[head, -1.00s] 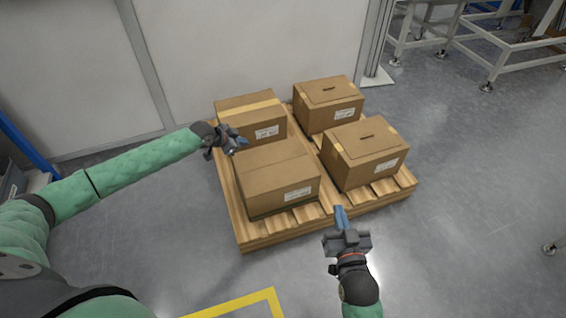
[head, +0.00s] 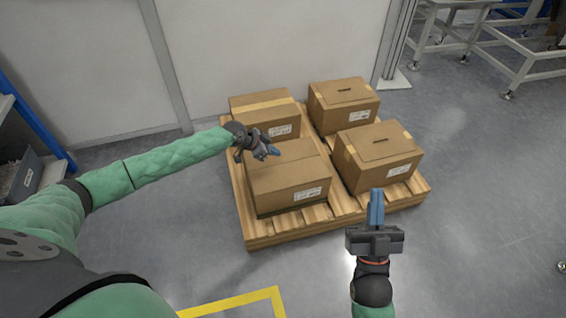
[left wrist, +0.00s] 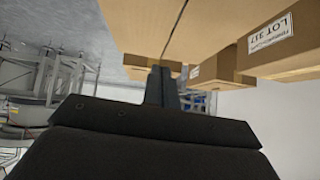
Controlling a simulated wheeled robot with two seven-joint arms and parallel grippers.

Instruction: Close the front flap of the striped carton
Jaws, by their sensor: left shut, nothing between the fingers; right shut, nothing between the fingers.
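Four brown cartons stand on a wooden pallet. The back-left carton (head: 250,107) has a pale tape stripe across its top. The front-left carton (head: 285,190) has a lid seam and a dark band along its base. All tops look shut; I cannot tell a raised flap. My left gripper (head: 272,152) is shut and empty, over the back part of the front-left carton's top; contact is unclear. Its shut fingers show in the left wrist view (left wrist: 163,88), near a seamed carton top (left wrist: 150,25). My right gripper (head: 376,206) is shut and empty, in front of the front-right carton (head: 382,168).
The pallet (head: 262,233) lies near a pale wall panel. Metal frames (head: 490,50) stand at the back right. Open floor lies right of and before the pallet.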

